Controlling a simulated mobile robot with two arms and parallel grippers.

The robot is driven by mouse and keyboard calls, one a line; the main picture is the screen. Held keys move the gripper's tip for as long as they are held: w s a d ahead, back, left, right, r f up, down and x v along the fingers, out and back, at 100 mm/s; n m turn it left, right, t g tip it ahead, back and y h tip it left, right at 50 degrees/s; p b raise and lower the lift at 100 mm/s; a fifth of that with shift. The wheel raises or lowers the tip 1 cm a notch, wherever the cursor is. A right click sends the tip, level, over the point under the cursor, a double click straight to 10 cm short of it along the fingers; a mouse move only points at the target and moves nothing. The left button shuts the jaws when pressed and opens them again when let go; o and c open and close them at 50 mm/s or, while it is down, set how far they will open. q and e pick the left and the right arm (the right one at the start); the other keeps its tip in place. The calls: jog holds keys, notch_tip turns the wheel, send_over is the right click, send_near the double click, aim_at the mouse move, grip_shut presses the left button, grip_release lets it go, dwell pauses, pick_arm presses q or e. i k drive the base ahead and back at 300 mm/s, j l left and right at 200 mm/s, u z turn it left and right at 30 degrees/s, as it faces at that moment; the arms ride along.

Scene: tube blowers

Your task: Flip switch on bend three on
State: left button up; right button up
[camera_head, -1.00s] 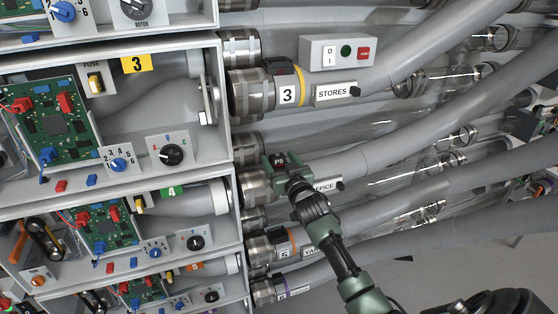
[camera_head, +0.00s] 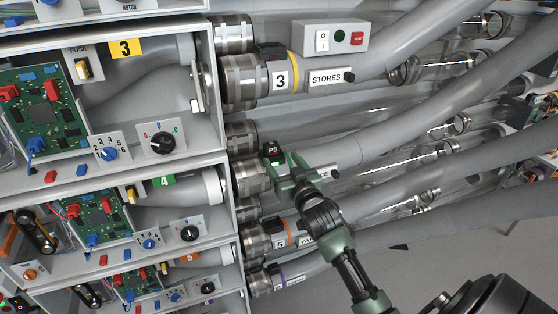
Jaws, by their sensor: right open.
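Bend three is the grey pipe marked with a "3" (camera_head: 281,80) and a STORES label (camera_head: 330,78), at upper centre. A white switch box (camera_head: 357,36) sits just above it. The box carries a white rocker switch (camera_head: 322,41) marked 0 and 1, a green button (camera_head: 340,36) and a red reset button (camera_head: 358,39). Which way the rocker is tipped is too small to tell. My right gripper (camera_head: 288,168) is open, below bend three, in front of the pipe below it. It partly hides that pipe's label. My left gripper is not in view.
Shelves with green circuit boards (camera_head: 45,112) and knobs (camera_head: 163,142) fill the left side. A black block marked P5 (camera_head: 272,148) is close to my right gripper. Several grey and clear pipes run to the upper right. Open floor (camera_head: 450,265) shows at lower right.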

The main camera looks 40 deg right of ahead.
aim_at(322, 37)
jog(key=z, duration=1.4)
